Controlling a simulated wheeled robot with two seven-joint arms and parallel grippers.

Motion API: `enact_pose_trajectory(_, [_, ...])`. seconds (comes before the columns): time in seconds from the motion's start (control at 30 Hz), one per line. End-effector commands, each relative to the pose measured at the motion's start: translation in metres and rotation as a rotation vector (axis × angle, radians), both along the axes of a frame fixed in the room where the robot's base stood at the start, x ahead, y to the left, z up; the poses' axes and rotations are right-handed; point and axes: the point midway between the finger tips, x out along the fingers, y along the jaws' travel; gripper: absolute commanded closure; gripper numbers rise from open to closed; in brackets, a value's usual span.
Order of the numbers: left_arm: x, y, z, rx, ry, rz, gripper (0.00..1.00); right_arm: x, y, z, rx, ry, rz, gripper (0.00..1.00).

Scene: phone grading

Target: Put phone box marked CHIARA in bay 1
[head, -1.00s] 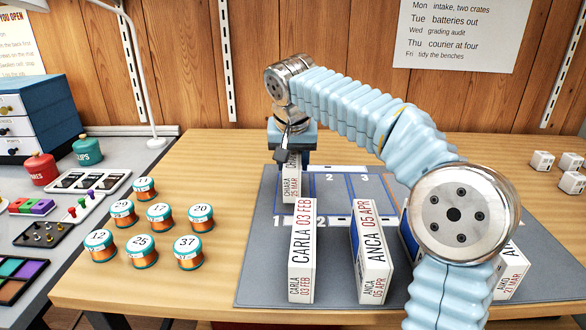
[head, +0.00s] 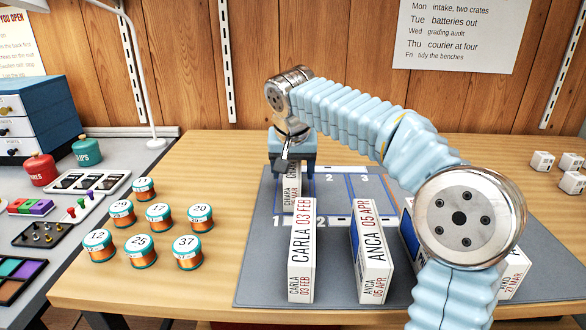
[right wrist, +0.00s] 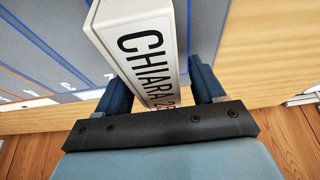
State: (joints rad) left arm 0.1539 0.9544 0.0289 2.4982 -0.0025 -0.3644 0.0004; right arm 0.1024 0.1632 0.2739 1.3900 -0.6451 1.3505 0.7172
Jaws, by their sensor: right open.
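The white phone box marked CHIARA (head: 291,190) stands upright on the grey mat (head: 262,270), in the leftmost marked bay of the back row, left of the bay labelled 2. The front label 1 is just before it. My right gripper (head: 292,165) is over the box from above, its fingers on either side of the upper part. In the right wrist view the fingers (right wrist: 160,88) are open around the box marked CHIARA (right wrist: 142,45), with a gap by the left finger. Contact at the right finger is unclear. My left gripper is out of view.
White boxes marked CARLA (head: 301,250) and ANCA (head: 373,250) stand in front on the mat. Another box (head: 512,275) is partly hidden by my right arm. Several numbered copper reels (head: 158,217) stand left of the mat. The bays labelled 2 and 3 look empty.

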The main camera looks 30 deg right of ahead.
Motion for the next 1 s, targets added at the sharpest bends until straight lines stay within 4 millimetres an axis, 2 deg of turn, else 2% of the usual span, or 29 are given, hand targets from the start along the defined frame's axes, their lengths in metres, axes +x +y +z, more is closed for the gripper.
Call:
enact_pose_trajectory(0.17, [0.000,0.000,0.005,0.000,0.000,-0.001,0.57,-0.006,0.005,0.022,0.000,-0.003,0.002,0.32])
enact_pose_trajectory(0.4, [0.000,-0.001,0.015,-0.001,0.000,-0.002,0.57,-0.024,0.016,0.075,0.001,-0.004,0.001,0.32])
enact_pose_trajectory(0.6, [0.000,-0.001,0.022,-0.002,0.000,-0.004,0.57,-0.035,0.022,0.105,0.000,-0.002,0.000,0.32])
enact_pose_trajectory(0.73, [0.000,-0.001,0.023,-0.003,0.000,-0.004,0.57,-0.038,0.024,0.113,-0.001,-0.001,0.000,0.32])
enact_pose_trajectory(1.0, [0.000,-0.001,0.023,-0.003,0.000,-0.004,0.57,-0.039,0.024,0.113,0.000,0.000,0.000,0.32])
